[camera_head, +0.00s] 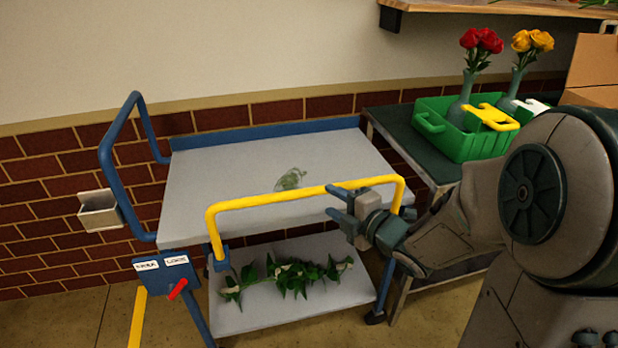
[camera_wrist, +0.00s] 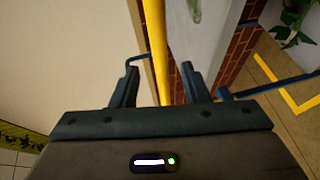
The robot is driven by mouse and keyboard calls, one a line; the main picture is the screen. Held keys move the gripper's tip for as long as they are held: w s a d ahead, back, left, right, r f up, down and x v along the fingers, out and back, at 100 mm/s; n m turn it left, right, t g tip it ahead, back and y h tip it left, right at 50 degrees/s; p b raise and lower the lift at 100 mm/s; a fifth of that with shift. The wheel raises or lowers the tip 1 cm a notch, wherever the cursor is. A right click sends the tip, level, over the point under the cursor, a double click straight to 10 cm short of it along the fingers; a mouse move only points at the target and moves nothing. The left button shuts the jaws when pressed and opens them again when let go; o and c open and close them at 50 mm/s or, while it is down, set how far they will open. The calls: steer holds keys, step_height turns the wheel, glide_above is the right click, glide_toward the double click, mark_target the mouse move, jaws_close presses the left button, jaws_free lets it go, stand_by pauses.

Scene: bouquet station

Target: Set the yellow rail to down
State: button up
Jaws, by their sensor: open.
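The yellow rail (camera_head: 290,199) is raised along the near side of the cart, its top bar standing above the upper shelf (camera_head: 225,185). Its left end meets a blue fitting (camera_head: 219,260) on the cart. My gripper (camera_head: 336,203) is open at the right part of the top bar. In the wrist view, the yellow rail (camera_wrist: 156,45) runs between the two spread fingers of my gripper (camera_wrist: 160,75). I cannot tell whether either finger touches it.
A small clear glassy object (camera_head: 290,179) lies on the upper shelf. Leafy stems with white blooms (camera_head: 290,277) lie on the lower shelf. A red lever (camera_head: 177,290) is on a blue box at left. A green crate (camera_head: 433,123) with vases stands on the table at right.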

mark_target(310, 189)
steer(key=shift+w+a+p, duration=0.45)
steer(key=shift+w+p, duration=0.05)
steer(key=shift+p, duration=0.15)
steer(key=x, duration=0.8)
steer(key=shift+f+b, duration=0.2)
steer(key=shift+b, duration=0.25)
steer(key=shift+c, duration=0.2)
jaws_close()
